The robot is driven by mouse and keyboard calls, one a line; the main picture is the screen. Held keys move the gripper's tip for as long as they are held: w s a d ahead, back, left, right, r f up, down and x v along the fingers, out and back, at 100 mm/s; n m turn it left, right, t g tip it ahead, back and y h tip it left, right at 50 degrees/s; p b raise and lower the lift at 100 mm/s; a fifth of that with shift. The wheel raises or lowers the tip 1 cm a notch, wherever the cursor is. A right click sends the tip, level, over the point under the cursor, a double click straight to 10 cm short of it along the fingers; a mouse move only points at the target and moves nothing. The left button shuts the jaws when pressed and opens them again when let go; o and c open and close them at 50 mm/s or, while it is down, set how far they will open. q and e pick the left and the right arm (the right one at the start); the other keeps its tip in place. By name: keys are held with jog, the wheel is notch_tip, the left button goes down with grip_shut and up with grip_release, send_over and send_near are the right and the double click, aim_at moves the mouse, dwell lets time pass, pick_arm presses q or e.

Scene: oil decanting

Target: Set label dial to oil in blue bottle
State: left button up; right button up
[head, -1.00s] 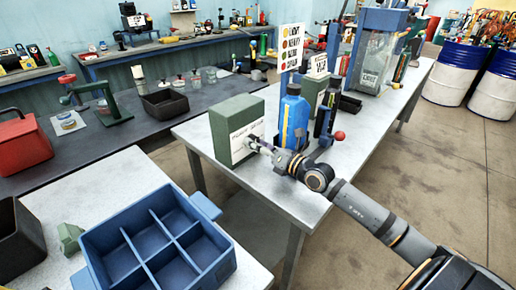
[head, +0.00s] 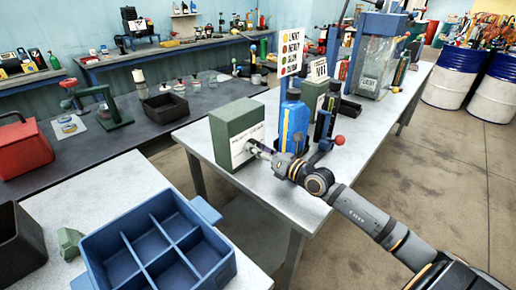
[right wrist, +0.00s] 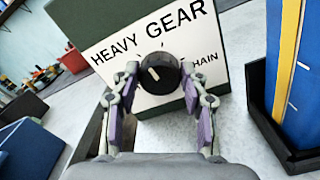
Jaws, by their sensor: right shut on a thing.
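The green label box (head: 228,128) stands on the light table with a white face reading HEAVY, GEAR and a partly hidden word ending in HAIN (right wrist: 205,58). Its black dial (right wrist: 160,75) has a white pointer mark angled to the upper left in the right wrist view, roughly between HEAVY and GEAR. My right gripper (right wrist: 160,77) is shut on the dial, one finger on each side. It also shows at the box face in the head view (head: 262,152). The blue bottle (head: 292,126) with a yellow stripe stands upright just right of the box. My left gripper is out of view.
A colour-coded sign (head: 291,52) stands behind the bottle. A rack with a red knob (head: 339,140) is right of it. A blue divided crate (head: 104,248) sits on the near left table.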

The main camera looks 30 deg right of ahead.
jog(key=n, duration=0.8)
jog(key=shift+a, duration=0.1)
jog(key=n, duration=0.4)
jog(key=shift+f, duration=0.1)
jog(key=shift+a+n+b, duration=0.1)
jog(key=shift+n+b, duration=0.25)
jog(key=shift+n, duration=1.75)
jog(key=o, duration=1.1)
jog(key=shift+o, duration=0.2)
